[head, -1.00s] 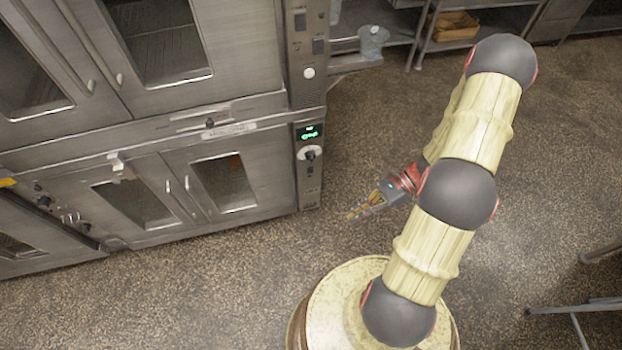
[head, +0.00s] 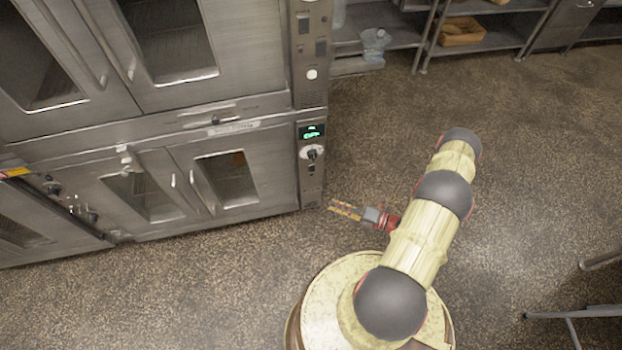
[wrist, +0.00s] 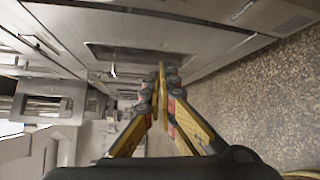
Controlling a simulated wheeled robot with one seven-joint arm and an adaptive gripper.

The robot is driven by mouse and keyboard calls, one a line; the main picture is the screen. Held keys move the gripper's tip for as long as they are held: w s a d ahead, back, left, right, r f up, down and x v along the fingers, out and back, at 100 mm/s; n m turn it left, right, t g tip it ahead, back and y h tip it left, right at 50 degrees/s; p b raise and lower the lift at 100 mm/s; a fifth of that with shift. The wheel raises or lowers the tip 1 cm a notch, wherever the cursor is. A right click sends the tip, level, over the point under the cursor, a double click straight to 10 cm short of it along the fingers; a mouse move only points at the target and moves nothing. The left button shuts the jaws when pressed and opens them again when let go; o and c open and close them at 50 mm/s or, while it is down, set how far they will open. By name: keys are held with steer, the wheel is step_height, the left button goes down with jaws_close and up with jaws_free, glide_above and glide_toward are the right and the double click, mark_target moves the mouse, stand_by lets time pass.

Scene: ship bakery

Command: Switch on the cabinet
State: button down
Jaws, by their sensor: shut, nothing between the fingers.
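The steel cabinet (head: 150,160) fills the left of the head view, with windowed double doors above and below. Its narrow control panel (head: 311,165) on the right edge has a lit green display (head: 312,131) and a dark knob on a white dial (head: 312,153) below it. My gripper (head: 332,206) is shut and empty, just right of the panel's lower end and apart from it in the picture. In the wrist view the closed yellow fingers (wrist: 160,75) point toward the cabinet front (wrist: 140,55); I cannot make out the knob there.
Another unit with knobs (head: 60,195) stands at the far left. Shelves (head: 400,40) at the back hold a clear plastic container (head: 375,45) and a tan box (head: 461,31). Metal legs (head: 575,312) stand at the lower right. The speckled floor (head: 540,150) between is clear.

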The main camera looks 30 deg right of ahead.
mark_target(312, 169)
steer(key=shift+w+d+r+m+t+h, duration=0.25)
steer(key=shift+w+d+m, duration=0.15)
steer(key=shift+d+m, duration=0.25)
steer(key=shift+w+d+r+m+t+h, duration=0.25)
steer(key=shift+w+d+m, duration=0.2)
steer(key=shift+m, duration=0.45)
steer(key=shift+w+d+r+m+t+h, duration=0.2)
steer(key=shift+w+d+m+t, duration=0.15)
steer(key=shift+d+m, duration=0.3)
steer(key=shift+w+a, duration=0.1)
steer(key=shift+a, duration=0.05)
steer(key=w+d+b+x, duration=0.1)
steer(key=b+x, duration=0.3)
steer(key=x, duration=0.8)
steer(key=shift+w+d+f, duration=0.2)
steer(key=shift+w+d, duration=0.25)
steer(key=shift+d, duration=0.05)
